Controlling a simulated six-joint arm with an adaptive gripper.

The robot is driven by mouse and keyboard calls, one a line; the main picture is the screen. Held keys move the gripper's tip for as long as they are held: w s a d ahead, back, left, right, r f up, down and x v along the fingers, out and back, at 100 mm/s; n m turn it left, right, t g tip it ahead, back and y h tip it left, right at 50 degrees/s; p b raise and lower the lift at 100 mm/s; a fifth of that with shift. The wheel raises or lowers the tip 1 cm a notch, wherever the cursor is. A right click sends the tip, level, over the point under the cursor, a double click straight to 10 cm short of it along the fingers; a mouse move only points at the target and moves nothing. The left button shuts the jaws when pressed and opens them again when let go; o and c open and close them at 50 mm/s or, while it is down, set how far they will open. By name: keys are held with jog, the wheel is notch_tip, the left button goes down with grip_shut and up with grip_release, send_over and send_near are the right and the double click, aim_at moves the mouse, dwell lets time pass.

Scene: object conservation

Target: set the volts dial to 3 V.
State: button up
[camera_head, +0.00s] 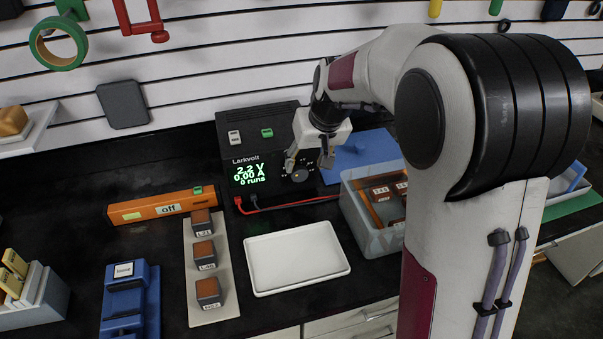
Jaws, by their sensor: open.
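The black Larkvolt power supply (225,128) stands at the back of the bench. Its green display (248,174) reads 2.2 V, 0.00 A and 0 runs. A round dial (300,175) is on its front face, right of the display; its label is too small to read. My gripper (308,164) is open, with its fingers in front of the supply, close above and around the dial. I cannot tell whether the fingers touch it.
Red and black leads (290,205) run from the supply to the right. A white tray (296,288) lies empty in front. A clear bin (376,240) holding blocks stands at right. An orange bar marked "off" (150,207) and a strip with labelled blocks (194,312) lie left.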

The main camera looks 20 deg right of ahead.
aim_at(301, 175)
jog(key=shift+x, duration=3.3)
jog(key=c, duration=1.1)
